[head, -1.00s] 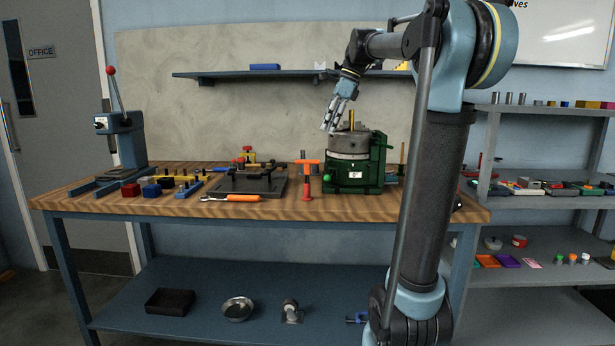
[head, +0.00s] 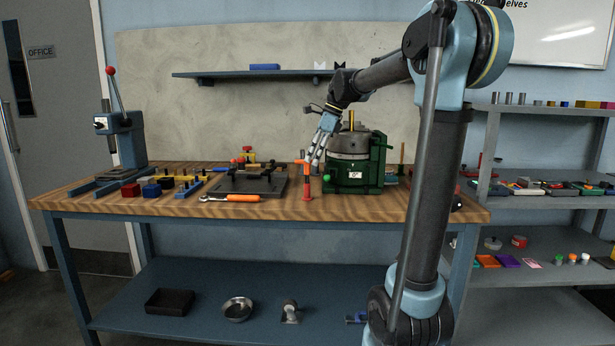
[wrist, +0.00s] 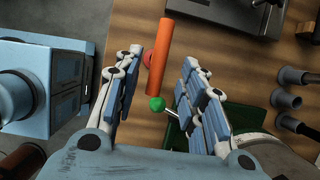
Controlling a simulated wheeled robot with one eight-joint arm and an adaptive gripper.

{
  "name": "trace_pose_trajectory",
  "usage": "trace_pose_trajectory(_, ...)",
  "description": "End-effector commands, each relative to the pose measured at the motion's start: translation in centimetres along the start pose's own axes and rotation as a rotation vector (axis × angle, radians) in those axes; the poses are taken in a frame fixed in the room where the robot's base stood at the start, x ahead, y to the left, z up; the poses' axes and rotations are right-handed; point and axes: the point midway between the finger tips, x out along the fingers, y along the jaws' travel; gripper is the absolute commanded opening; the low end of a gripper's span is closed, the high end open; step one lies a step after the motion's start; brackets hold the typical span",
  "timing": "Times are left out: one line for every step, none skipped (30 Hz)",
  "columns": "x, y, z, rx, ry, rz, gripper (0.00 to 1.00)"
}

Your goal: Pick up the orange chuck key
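The orange chuck key (head: 307,180) is T-shaped and stands upright on the workbench, in front and to the left of the green machine. In the wrist view its orange crossbar (wrist: 159,57) lies ahead of my fingertips, with its lower end between them in the picture. Whether it touches them cannot be told. My gripper (head: 316,160) points down just beside the crossbar's right end. Its fingers (wrist: 163,62) are spread and hold nothing. The key's shank and foot are mostly hidden in the wrist view; a bit of red shows beside the bar.
The green machine with its grey chuck (head: 350,148) stands close on the right. Its lever's green knob (wrist: 157,104) shows between my fingers. A dark plate fixture (head: 250,182) and an orange-handled wrench (head: 243,198) lie left. Bare wood (head: 340,207) runs along the front.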

Motion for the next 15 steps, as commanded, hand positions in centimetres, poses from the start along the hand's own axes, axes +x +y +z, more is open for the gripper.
trace_pose_trajectory(0.3, 0.0, 0.1, 0.0, 0.0, 0.0, 0.38)
trace_pose_trajectory(0.5, 0.0, 0.1, 0.0, 0.0, 0.0, 0.38)
trace_pose_trajectory(0.9, 0.1, 0.1, 0.0, 0.0, 0.0, 0.38)
trace_pose_trajectory(1.2, 0.1, 0.2, 0.0, 0.0, 0.001, 0.38)
trace_pose_trajectory(1.7, 0.1, 0.2, -0.001, 0.0, 0.001, 0.38)
trace_pose_trajectory(2.2, 0.2, 0.4, -0.001, 0.0, 0.001, 0.38)
trace_pose_trajectory(2.7, 0.2, 0.5, -0.002, 0.0, 0.001, 0.38)
trace_pose_trajectory(3.1, 0.3, 0.5, -0.002, 0.0, 0.001, 0.38)
trace_pose_trajectory(3.6, 0.2, 0.5, -0.002, 0.0, 0.001, 0.38)
trace_pose_trajectory(4.0, 0.2, 0.5, -0.001, 0.0, 0.001, 0.38)
trace_pose_trajectory(4.3, 0.2, 0.5, 0.0, 0.0, 0.001, 0.38)
trace_pose_trajectory(4.6, 0.2, 0.5, 0.0, 0.0, 0.001, 0.38)
trace_pose_trajectory(4.8, 0.2, 0.5, 0.0, 0.0, 0.001, 0.38)
trace_pose_trajectory(5.0, 0.2, 0.5, 0.0, 0.0, 0.001, 0.38)
trace_pose_trajectory(5.1, 0.2, 0.5, 0.0, 0.0, 0.0, 0.38)
